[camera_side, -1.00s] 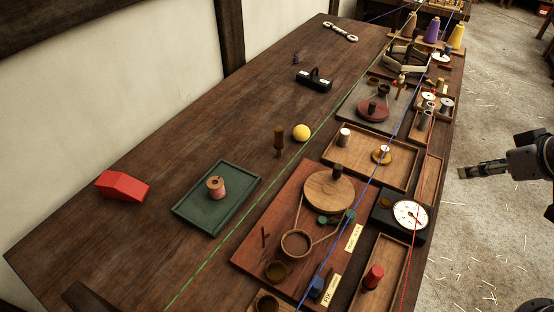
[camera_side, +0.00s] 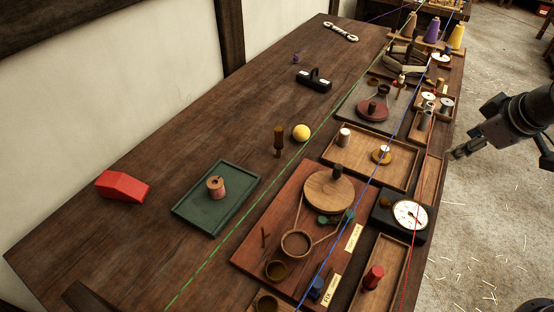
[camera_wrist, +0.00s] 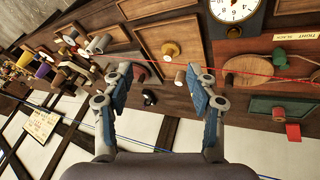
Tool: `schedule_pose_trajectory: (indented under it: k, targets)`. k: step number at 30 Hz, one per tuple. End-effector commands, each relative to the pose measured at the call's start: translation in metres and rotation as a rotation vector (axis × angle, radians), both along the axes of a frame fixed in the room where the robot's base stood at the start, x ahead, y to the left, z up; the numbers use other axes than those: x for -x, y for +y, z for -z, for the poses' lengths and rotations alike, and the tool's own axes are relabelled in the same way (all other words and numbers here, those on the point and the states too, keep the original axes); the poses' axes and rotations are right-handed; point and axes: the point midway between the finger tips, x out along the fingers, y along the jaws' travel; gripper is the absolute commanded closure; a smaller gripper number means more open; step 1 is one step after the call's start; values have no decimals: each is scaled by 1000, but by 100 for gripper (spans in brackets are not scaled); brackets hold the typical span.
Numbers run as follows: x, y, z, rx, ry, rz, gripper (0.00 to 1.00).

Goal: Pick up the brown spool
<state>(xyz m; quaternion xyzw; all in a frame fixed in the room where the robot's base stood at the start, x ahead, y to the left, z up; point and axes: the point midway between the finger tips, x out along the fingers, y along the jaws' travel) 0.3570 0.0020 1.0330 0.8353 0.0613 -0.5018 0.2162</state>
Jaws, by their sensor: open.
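A short brown spool with a white top (camera_side: 344,137) stands in the far left part of a shallow wooden tray (camera_side: 334,161). A golden-brown spool on a wide base (camera_side: 382,154) stands in the same tray, to its right. In the wrist view the brown spool (camera_wrist: 180,77) shows between my fingers, close to the right one, and the golden-brown spool (camera_wrist: 170,50) is above it. My gripper (camera_side: 459,151) is off the table's right edge, apart from both spools. In the wrist view its blue-padded fingers (camera_wrist: 162,90) are spread and empty.
Green, blue and red lines (camera_side: 429,140) run lengthwise over the bench. A dial gauge (camera_side: 410,214) and a board with a round wooden disc (camera_side: 328,189) stand nearer the camera. A green tray (camera_side: 183,209) holds a pinkish spool. The bench's left side is mostly clear.

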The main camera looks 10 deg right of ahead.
Motion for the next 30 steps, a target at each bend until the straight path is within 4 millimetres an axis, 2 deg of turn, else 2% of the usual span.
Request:
schedule_pose_trajectory:
  k: [1,7,14,24,30]
  targets:
    - [-13,3,-3,53,22,-52,42]
    - [-59,13,-5,278,115,-255,42]
    - [-112,34,3,531,228,-471,42]
    - [-180,82,36,892,410,-746,42]
    - [-207,118,66,1095,528,-879,42]
